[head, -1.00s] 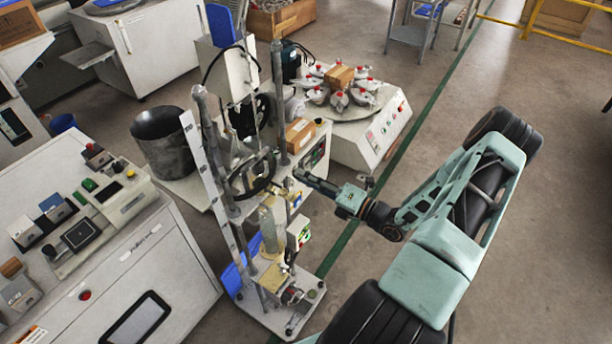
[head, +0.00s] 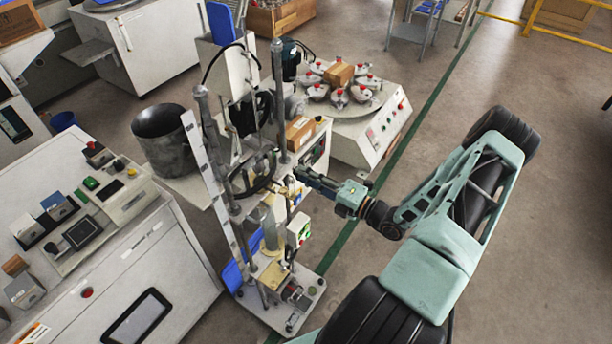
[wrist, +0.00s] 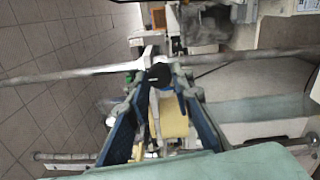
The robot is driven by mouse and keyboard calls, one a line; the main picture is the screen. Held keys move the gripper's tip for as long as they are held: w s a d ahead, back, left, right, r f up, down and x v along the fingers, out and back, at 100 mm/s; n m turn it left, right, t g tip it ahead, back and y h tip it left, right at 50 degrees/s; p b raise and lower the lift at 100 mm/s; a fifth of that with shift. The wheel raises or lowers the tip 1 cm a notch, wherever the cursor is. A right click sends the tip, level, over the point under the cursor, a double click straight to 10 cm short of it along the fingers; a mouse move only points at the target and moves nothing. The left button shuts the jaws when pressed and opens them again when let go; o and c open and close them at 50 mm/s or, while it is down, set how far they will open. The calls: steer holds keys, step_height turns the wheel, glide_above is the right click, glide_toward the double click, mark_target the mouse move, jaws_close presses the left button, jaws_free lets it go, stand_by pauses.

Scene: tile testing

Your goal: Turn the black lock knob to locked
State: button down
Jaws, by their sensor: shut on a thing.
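The black lock knob (wrist: 160,75) shows in the wrist view between the tips of my gripper, in front of the machine's metal rod (wrist: 80,73). My gripper (wrist: 161,84) is shut on the knob, with its two blue-grey fingers converging on it from below. In the head view my gripper (head: 299,173) reaches in from the right to the upright test machine (head: 277,110). The knob cannot be made out there. I cannot tell from the frames which way the knob is set.
A black handwheel (head: 262,178) sits left of my gripper. A cardboard-coloured box (head: 299,134) and a round-topped machine with red-capped parts (head: 370,140) stand behind. A control cabinet (head: 150,255) is at the left. The floor (head: 500,255) on the right is open.

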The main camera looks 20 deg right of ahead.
steer(key=c, duration=1.7)
jaws_free()
steer(key=shift+s, duration=0.1)
steer(key=v, duration=1.2)
